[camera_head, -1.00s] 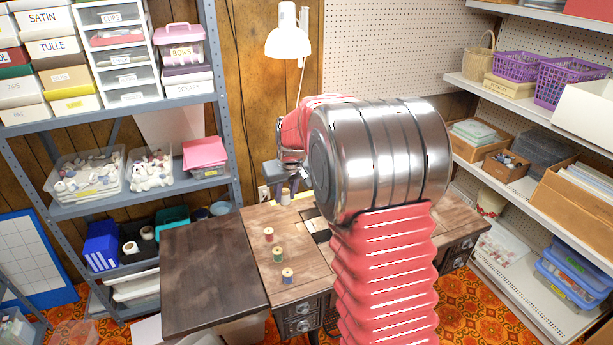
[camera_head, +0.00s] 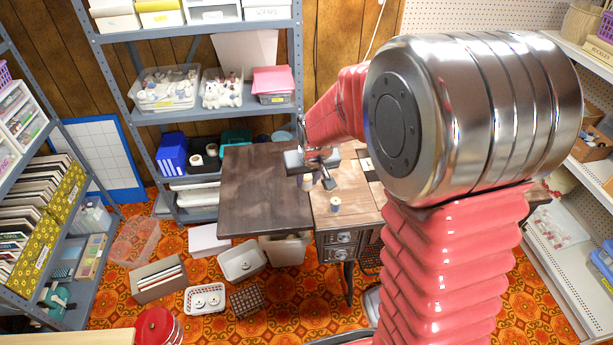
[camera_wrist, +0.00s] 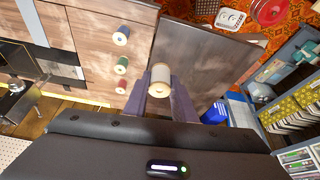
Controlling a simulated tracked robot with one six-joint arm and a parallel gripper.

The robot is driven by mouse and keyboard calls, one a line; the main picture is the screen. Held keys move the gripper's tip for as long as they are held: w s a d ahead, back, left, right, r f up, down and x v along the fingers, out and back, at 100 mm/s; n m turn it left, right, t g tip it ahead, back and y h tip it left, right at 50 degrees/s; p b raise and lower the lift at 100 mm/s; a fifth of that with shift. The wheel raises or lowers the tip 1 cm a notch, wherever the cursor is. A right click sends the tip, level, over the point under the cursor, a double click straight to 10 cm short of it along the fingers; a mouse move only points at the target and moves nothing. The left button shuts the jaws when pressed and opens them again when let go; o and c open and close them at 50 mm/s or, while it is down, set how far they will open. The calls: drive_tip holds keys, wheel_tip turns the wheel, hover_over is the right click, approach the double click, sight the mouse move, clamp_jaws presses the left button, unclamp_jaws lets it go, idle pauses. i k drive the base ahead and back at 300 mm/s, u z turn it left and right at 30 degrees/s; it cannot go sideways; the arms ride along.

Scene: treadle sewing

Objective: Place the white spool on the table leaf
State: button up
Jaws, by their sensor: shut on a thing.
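The white spool (camera_wrist: 160,78) is between the two purple-grey fingers of my gripper (camera_wrist: 166,88) in the wrist view, with its end toward the camera. My gripper is shut on it. The table leaf (camera_wrist: 195,62) is the dark brown board right of the lighter tabletop. The spool appears in front of the seam between the two. In the head view, the leaf (camera_head: 260,195) lies left of the tabletop, and my gripper (camera_head: 316,180) is near its right edge. I cannot tell the spool's height above the wood.
Blue (camera_wrist: 121,36), green (camera_wrist: 122,65) and red (camera_wrist: 121,87) spools stand in a row on the lighter tabletop (camera_wrist: 98,40). The leaf's surface is bare. A grey shelf (camera_head: 300,60) stands behind it, and bins and boxes lie on the floor in front.

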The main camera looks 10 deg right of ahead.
sight(272, 193)
drive_tip(key=k, duration=0.65)
drive_tip(key=u, duration=0.4)
drive_tip(key=i, duration=0.95)
drive_tip(key=u, duration=0.8)
drive_tip(key=i, duration=0.6)
drive_tip(key=z, duration=0.05)
